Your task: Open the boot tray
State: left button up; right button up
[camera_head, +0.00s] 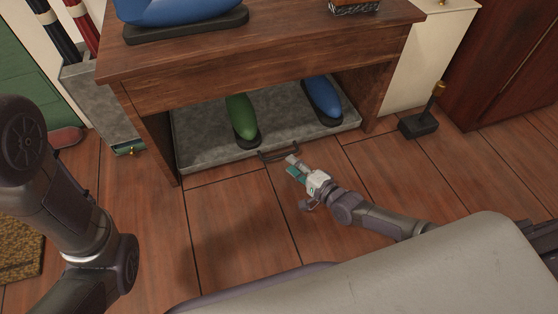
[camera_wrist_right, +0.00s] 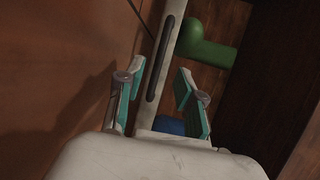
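The boot tray (camera_head: 205,152) is a grey, stone-like tray under the wooden bench. A green boot (camera_head: 242,117) and a blue boot (camera_head: 322,100) stand in it. A dark bar handle (camera_head: 279,154) is on its front edge. My right gripper (camera_head: 293,166) is low over the floor, just in front of the handle. In the right wrist view my right gripper (camera_wrist_right: 157,82) is open, with the handle (camera_wrist_right: 163,60) seen between and beyond its teal-padded fingers. Contact cannot be told. My left arm shows at the left, but its gripper is out of view.
The wooden bench (camera_head: 255,85) has side panels close to both tray ends. A grey umbrella stand (camera_head: 100,105) is at left and a dark block with an upright brass-topped post (camera_head: 420,123) at right. The floor (camera_head: 235,215) before the tray is clear.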

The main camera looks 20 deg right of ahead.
aim_at(280, 155)
jog(key=b+x, duration=0.1)
jog(key=x, duration=0.2)
jog(key=b+x, duration=0.2)
jog(key=x, duration=0.1)
jog(key=shift+s+f, duration=0.1)
jog(key=shift+f, duration=0.1)
jog(key=shift+w+a+r, duration=0.1)
jog(key=shift+w+a, duration=0.05)
jog(key=shift+w, duration=0.25)
grip_shut()
